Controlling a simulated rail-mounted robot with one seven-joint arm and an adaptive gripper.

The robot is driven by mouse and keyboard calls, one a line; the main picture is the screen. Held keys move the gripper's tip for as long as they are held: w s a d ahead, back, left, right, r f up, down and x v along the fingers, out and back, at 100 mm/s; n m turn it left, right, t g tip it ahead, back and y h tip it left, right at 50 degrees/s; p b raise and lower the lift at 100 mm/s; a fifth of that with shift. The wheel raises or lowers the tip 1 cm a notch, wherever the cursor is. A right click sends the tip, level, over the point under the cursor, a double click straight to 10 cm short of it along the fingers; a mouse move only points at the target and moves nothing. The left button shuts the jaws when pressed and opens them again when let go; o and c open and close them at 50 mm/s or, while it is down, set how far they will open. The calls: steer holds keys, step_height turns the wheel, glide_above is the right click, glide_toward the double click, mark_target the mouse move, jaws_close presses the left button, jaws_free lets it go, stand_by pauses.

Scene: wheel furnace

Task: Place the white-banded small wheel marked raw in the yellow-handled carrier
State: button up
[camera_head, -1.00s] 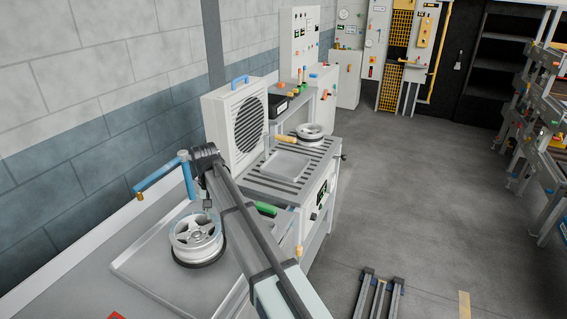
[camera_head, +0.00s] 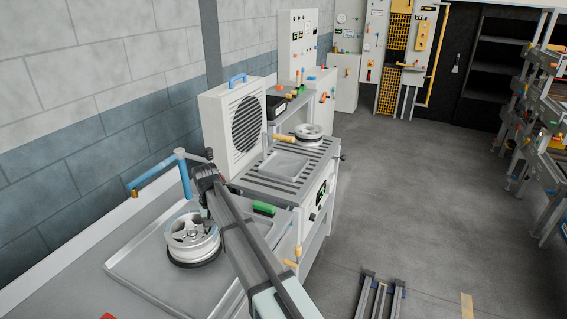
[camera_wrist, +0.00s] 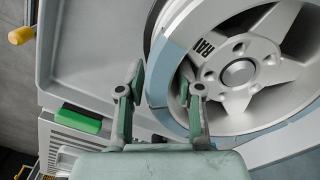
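A small silver wheel (camera_head: 193,232) lies flat in a shallow grey tray. In the wrist view the wheel (camera_wrist: 238,72) shows spokes, a pale band along its rim and lettering that reads as "RA" with the rest unclear. My gripper (camera_wrist: 161,82) has its two fingers apart, with the rim's pale wall seen between them; I cannot tell whether they touch it. In the head view my gripper (camera_head: 204,212) is at the wheel's right rear edge, partly hidden by my arm. A yellow handle (camera_head: 281,137) stands by a flat pale plate (camera_head: 286,165) on the slatted bench.
A second wheel (camera_head: 309,131) sits at the back of the slatted bench (camera_head: 250,181). A green handle (camera_head: 264,209) is at the bench's near edge. A blue post with a side arm (camera_head: 158,177) stands behind the grey tray (camera_head: 125,262). A vented white box (camera_head: 240,120) stands by the wall.

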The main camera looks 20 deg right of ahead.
jaws_close()
steer(key=shift+r, duration=0.2)
steer(key=shift+r+p, duration=2.1)
steer(key=shift+r, duration=1.25)
